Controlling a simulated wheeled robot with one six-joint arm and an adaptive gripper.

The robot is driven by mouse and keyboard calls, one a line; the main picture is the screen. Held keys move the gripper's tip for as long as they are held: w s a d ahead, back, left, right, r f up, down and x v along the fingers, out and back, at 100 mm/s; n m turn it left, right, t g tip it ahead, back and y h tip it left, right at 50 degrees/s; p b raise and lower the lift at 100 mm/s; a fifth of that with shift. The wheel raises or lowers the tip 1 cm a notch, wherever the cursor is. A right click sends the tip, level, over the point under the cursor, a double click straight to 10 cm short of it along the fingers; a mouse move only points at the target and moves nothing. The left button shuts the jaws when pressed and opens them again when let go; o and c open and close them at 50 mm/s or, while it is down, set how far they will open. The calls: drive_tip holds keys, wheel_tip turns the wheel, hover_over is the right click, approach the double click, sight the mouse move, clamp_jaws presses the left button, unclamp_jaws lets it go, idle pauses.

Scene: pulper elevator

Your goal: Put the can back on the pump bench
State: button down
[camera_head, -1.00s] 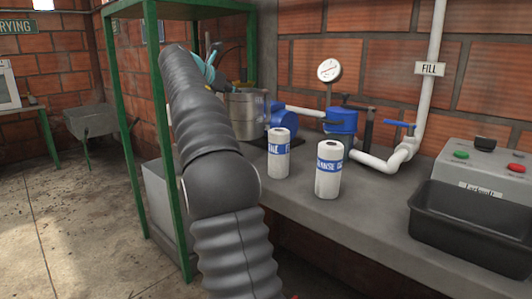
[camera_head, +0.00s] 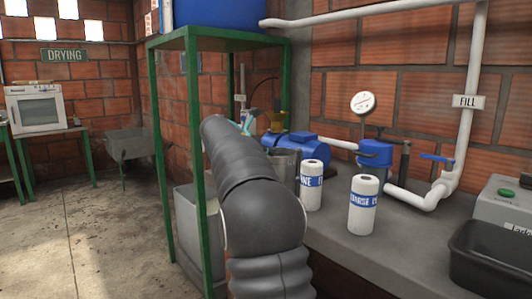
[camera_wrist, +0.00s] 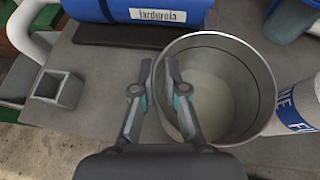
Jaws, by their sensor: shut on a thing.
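The grey metal can (camera_wrist: 255,70) is open-topped, with something pale in its bottom. My gripper (camera_wrist: 161,66) has one finger inside it and one outside, shut on its left wall at the rim. In the head view, the can (camera_head: 288,160) is partly hidden behind my arm, and my gripper (camera_head: 247,124) shows as a small teal part. The can looks upright over the grey pump bench (camera_head: 410,240), beside the blue pump (camera_head: 290,140). I cannot tell whether its bottom touches the bench.
White rolls with blue bands (camera_head: 312,187) (camera_head: 363,208) stand right of the can; one is close in the wrist view (camera_wrist: 300,105). A square tube end (camera_wrist: 57,88) is at the left. A green frame (camera_head: 203,170) stands beside my arm. Bare bench lies in front of the rolls.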

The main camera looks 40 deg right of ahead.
drive_tip(key=c, duration=1.2)
unclamp_jaws()
drive_tip(key=shift+f, duration=0.1)
drive_tip(key=v, duration=1.2)
